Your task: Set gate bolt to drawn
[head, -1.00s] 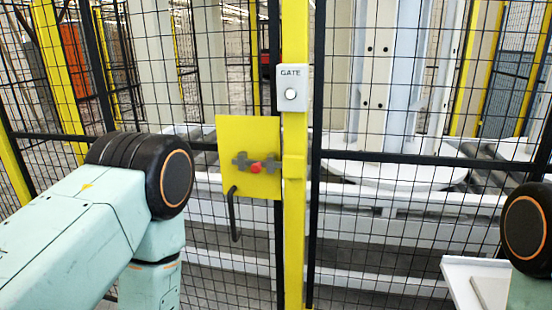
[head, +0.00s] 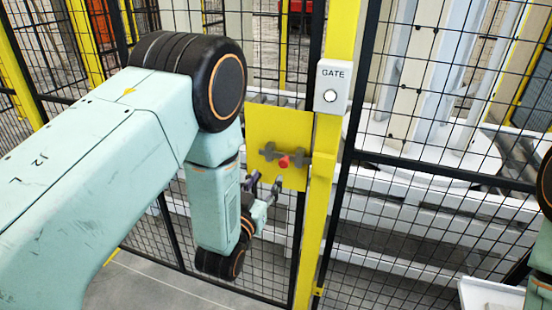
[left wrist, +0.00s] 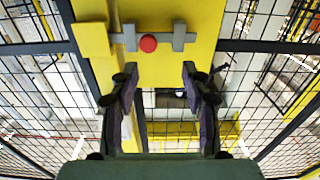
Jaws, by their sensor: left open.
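The gate bolt is a grey bar in two brackets with a red knob (head: 284,161), mounted on a yellow plate (head: 262,124). In the left wrist view the red knob (left wrist: 148,43) sits between the brackets, nearer the left one. The bar's left end there appears to reach a yellow block (left wrist: 91,39) on the post. My left gripper (head: 264,184) is just below and left of the knob in the head view. In the left wrist view my left gripper (left wrist: 159,72) is open and empty, its fingers pointing towards the bolt, apart from the knob. My right gripper is out of view.
A yellow post (head: 324,180) with a white GATE button box (head: 332,86) stands right of the plate. Black mesh fencing (head: 410,225) spans both sides. White machinery (head: 440,150) is behind it. Grey floor (head: 150,285) shows at lower left.

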